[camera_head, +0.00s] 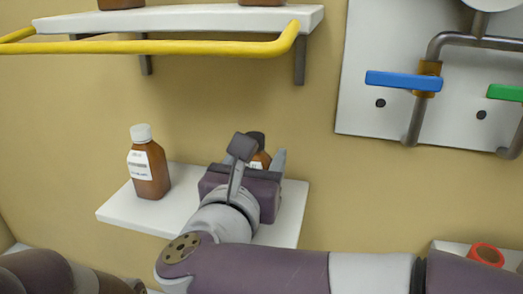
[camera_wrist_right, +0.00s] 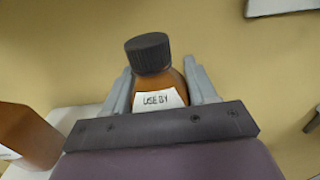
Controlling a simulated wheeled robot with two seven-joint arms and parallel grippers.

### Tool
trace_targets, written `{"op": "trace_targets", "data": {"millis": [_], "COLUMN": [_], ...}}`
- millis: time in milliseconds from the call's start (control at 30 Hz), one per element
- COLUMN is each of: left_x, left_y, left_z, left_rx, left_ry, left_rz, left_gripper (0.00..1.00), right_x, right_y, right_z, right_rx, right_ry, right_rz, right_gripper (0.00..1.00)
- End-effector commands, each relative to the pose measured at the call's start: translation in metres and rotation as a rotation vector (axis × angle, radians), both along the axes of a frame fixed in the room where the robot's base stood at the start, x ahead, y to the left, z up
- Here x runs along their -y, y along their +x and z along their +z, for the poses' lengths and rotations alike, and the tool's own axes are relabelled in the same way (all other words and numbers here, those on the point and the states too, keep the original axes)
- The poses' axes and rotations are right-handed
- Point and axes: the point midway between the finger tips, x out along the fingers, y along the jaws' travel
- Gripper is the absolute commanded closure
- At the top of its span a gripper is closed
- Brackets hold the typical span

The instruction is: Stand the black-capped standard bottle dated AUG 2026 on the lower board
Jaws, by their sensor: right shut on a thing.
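My right gripper (camera_head: 262,162) is over the lower board (camera_head: 118,211) and shut on a brown bottle with a black cap (camera_head: 256,138). In the right wrist view the black-capped bottle (camera_wrist_right: 152,55) is upright or nearly so between the two grey fingers of the gripper (camera_wrist_right: 161,90). Its white label shows "USE BY"; the date below is hidden by the gripper. I cannot tell whether its base touches the board. A brown bottle with a white cap (camera_head: 148,165) stands on the left part of the lower board. My left gripper is not in view.
An upper shelf (camera_head: 180,19) with brown bottles on it and a yellow rail (camera_head: 150,47) are above. A panel with pipes and a blue handle (camera_head: 403,81) and a green handle (camera_head: 505,92) is at the right. A red ring-shaped object (camera_head: 486,255) is at the lower right.

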Motion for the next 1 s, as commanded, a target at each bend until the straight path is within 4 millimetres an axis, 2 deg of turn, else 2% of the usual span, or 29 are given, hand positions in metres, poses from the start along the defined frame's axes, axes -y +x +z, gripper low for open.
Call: {"op": "trace_targets", "data": {"millis": [100, 133, 200, 567, 667, 1000], "left_x": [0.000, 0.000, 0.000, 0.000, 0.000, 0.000], "left_y": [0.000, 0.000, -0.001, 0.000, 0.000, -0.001], "left_z": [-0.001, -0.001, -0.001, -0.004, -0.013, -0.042], "left_rx": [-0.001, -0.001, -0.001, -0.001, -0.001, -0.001], "left_ry": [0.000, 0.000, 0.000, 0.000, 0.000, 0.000], "left_rz": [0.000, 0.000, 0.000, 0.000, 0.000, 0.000], "left_gripper": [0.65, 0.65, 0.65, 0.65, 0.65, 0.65], "right_x": [0.000, 0.000, 0.000, -0.002, -0.008, -0.033], "right_y": [0.000, 0.000, 0.000, -0.004, -0.019, -0.096], "right_z": [-0.001, -0.002, -0.002, -0.002, -0.004, -0.003], "right_rx": [-0.002, -0.003, -0.004, -0.002, 0.001, -0.001], "right_ry": [0.000, -0.001, -0.001, 0.001, 0.003, 0.003], "right_rz": [0.000, 0.000, 0.000, 0.001, 0.006, 0.006], "right_gripper": [0.79, 0.40, 0.18, 0.18, 0.18, 0.18]}}
